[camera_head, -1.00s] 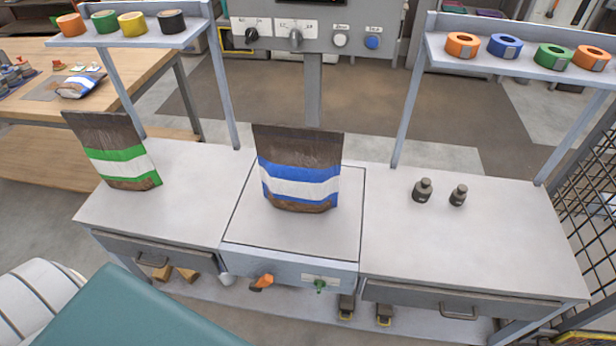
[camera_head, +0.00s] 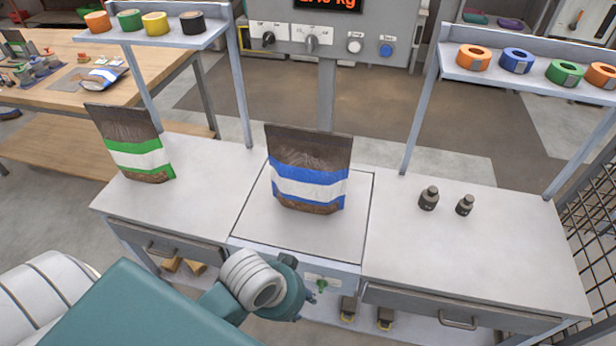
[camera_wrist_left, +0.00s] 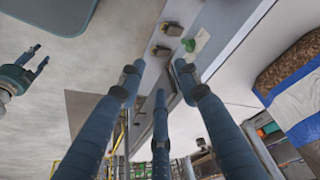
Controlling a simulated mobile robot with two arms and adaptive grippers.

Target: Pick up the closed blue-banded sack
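The blue-banded sack (camera_head: 308,185) stands upright on the square plate (camera_head: 262,235) in the middle of the bench. It is brown with blue and white bands, and its top edge looks flat. Part of it shows at the right of the left wrist view (camera_wrist_left: 295,100). My left gripper (camera_head: 292,290) is at the bench's front edge, below and in front of the sack, apart from it. In the left wrist view its three fingers (camera_wrist_left: 158,76) are spread and empty. My right gripper (camera_wrist_left: 38,62) appears at the left of the wrist view, fingers apart and empty.
A green-banded sack (camera_head: 140,152) stands on the bench's left. Two dark weights (camera_head: 429,198) stand to the right. A control panel post (camera_head: 327,95) rises behind the plate. Tape shelves (camera_head: 450,60) flank it on uprights. The bench's right front is clear.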

